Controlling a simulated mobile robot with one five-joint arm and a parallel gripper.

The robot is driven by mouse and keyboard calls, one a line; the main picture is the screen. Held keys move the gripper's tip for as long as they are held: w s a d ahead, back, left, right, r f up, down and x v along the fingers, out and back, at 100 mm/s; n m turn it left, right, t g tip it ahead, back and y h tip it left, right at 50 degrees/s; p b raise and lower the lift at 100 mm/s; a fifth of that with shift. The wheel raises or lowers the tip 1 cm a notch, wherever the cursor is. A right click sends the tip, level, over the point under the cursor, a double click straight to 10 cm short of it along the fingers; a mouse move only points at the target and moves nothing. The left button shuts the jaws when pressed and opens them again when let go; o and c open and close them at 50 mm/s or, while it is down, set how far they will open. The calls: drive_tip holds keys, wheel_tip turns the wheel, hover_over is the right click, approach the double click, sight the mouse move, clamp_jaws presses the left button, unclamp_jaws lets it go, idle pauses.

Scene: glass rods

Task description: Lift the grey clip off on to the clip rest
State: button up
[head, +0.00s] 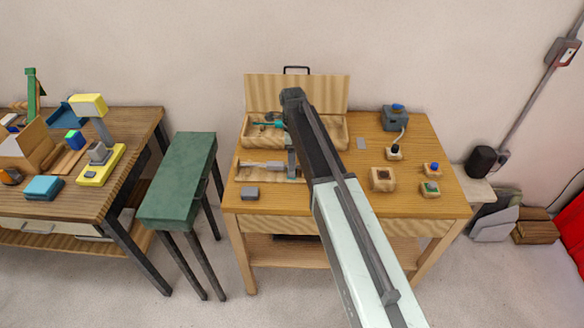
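My arm reaches over the wooden table, and my gripper (292,174) points down at a wooden holder (240,173) on the table's left half. A light grey, rod-like piece (262,166) lies across this holder, just left of my gripper. I cannot tell whether the grey clip is part of this piece, nor whether my gripper touches it. The fingertips are too small and partly hidden to show their opening. A small grey block (250,193) sits near the table's front left corner; I cannot tell whether it is the clip rest.
An open wooden case (297,93) stands behind the holder. A wooden block with a dark hole (383,179), two small blocks with coloured tops (432,169) (430,188) and a grey-blue box (395,119) stand at right. A green bench (180,180) stands left of the table.

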wheel_tip(320, 180, down, 4)
drive_tip(key=b, duration=0.2)
drive_tip(key=shift+b, duration=0.4)
drive_tip(key=shift+r, duration=0.15)
drive_tip(key=c, duration=1.4)
drive_tip(key=shift+c, duration=0.2)
